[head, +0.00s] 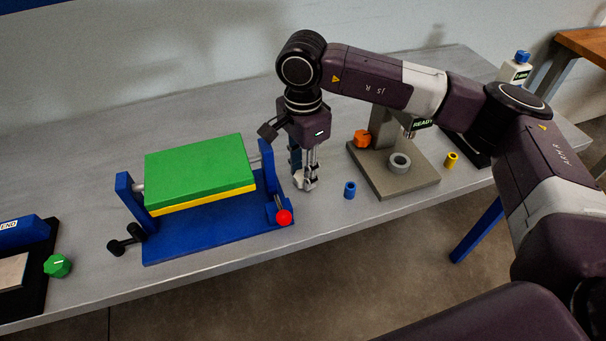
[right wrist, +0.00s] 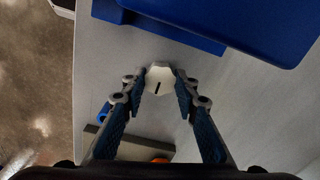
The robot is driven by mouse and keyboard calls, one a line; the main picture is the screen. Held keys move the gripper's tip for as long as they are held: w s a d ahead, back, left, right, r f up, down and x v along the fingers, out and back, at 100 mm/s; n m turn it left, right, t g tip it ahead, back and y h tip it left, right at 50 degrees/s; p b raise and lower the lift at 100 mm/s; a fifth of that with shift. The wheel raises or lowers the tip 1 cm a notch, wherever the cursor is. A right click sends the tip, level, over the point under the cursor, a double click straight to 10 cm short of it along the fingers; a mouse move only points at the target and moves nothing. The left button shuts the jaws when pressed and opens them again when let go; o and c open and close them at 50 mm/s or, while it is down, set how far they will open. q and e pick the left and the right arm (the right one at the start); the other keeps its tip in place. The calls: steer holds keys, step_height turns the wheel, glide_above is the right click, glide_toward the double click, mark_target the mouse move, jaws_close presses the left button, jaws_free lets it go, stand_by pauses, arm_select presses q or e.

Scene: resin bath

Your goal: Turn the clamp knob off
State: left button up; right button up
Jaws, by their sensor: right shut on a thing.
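A white many-sided knob (right wrist: 160,74) with a short black pointer line sits between the fingers of my right gripper (right wrist: 164,92) in the right wrist view. The line runs almost straight up and down there, with a slight tilt. In the head view my right gripper (head: 305,184) points down at the table just right of the blue stand, shut on the knob, which it mostly hides. No lettering shows around the knob. My left gripper is not in view.
The blue stand (head: 210,238) holds a green block (head: 197,168) on a yellow layer, with a red ball (head: 284,217) at its front right. A blue ring (head: 349,190), a grey base plate (head: 410,187) with an orange knob (head: 362,139), and a yellow piece (head: 451,160) stand right.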

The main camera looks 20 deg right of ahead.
steer(key=shift+o, duration=0.2)
steer(key=shift+r, duration=0.1)
steer(key=o, duration=1.1)
step_height(320, 180, up, 12)
steer(key=shift+f, duration=0.1)
